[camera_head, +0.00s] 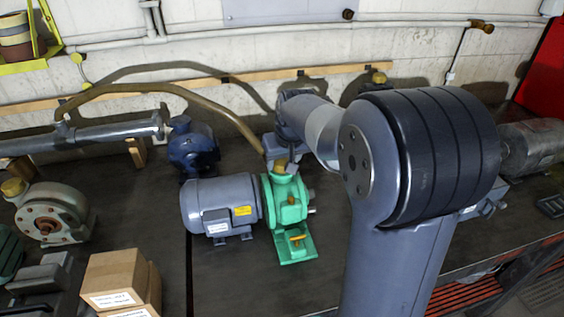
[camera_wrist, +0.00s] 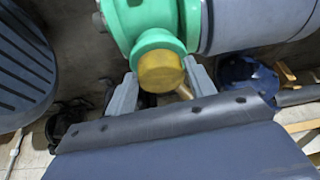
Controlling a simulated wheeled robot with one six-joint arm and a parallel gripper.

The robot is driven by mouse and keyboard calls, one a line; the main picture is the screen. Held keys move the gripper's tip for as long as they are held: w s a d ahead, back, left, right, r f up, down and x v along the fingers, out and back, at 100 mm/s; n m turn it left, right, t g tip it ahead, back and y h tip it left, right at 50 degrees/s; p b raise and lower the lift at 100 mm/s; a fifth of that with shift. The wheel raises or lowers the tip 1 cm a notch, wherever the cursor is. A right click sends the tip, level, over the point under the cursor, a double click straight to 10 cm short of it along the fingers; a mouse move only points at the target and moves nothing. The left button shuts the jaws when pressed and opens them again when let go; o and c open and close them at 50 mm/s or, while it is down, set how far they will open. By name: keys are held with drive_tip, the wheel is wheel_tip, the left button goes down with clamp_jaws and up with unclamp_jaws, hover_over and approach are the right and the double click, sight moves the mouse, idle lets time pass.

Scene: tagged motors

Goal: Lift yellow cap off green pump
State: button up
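The green pump (camera_head: 287,203) stands on the dark bench, joined to a grey motor. Its yellow cap (camera_head: 280,163) sits on top and shows large in the wrist view (camera_wrist: 160,71), seated on the green neck (camera_wrist: 158,41). My gripper (camera_wrist: 162,76) points down over the pump with one finger on each side of the cap. The fingertips look very close to the cap's sides. I cannot tell whether they press on it or leave a small gap. In the head view my gripper is small and partly hidden by my arm.
A grey motor (camera_head: 220,205) adjoins the pump on its left. A dark blue unit (camera_head: 193,146) stands behind it. A brown hose (camera_head: 190,93) arches close to my gripper. Cardboard boxes (camera_head: 115,282) and a beige pump (camera_head: 52,213) stand at left.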

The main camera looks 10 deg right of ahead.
sight(283, 162)
drive_tip(key=c, duration=0.5)
drive_tip(key=shift+c, duration=0.2)
wheel_tip(283, 162, up, 13)
drive_tip(key=p, duration=0.2)
